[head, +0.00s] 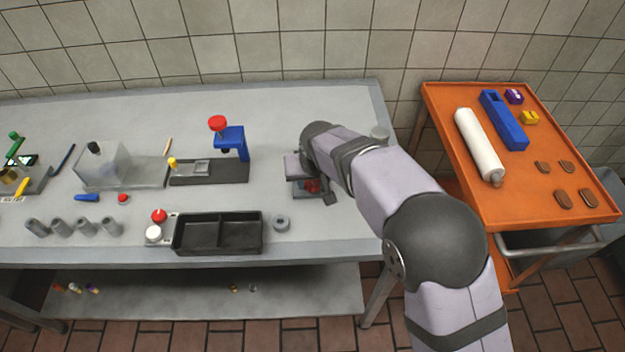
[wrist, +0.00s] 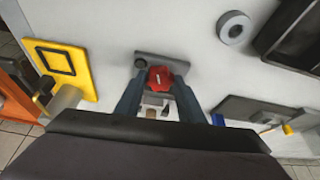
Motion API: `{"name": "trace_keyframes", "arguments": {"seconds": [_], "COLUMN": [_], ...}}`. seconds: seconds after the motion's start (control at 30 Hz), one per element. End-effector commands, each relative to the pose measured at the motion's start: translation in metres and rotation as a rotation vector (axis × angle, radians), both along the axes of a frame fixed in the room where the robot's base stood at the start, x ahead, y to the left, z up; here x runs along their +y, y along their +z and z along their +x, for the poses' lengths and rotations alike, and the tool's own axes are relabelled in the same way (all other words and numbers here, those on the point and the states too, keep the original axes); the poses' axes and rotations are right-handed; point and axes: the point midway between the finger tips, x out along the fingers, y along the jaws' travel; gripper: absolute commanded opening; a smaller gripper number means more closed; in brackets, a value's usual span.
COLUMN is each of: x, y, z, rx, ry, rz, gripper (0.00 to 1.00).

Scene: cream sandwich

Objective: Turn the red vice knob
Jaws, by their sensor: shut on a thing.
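The red vice knob (wrist: 160,78) is in the middle of the wrist view, between the two fingers of my gripper (wrist: 158,92). My gripper is shut on the knob, with one finger on each side. The grey vice base (wrist: 150,57) shows just beyond it. In the head view the red knob (head: 312,187) shows only partly under my gripper (head: 308,183), on the right part of the grey bench. My wrist and arm hide much of the vice there.
A grey ring (head: 281,223) and a black two-part tray (head: 217,248) lie in front and to the left. A blue press with a red top (head: 230,135) stands to the left. In the wrist view, a yellow piece with a black square (wrist: 63,62) is at the left.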

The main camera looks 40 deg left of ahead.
Motion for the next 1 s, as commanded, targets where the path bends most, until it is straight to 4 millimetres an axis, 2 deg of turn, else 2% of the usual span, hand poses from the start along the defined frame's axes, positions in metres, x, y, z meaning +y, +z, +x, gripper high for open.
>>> {"name": "trace_keyframes", "arguments": {"seconds": [0.37,1.0], "x": [0.0024,0.0087], "y": [-0.0017,0.0006], "z": [-0.0019,-0.0049], "rx": [-0.002,-0.001], "ry": [-0.139,-0.663], "rz": [0.000,-0.001], "gripper": [0.13,0.13]}}
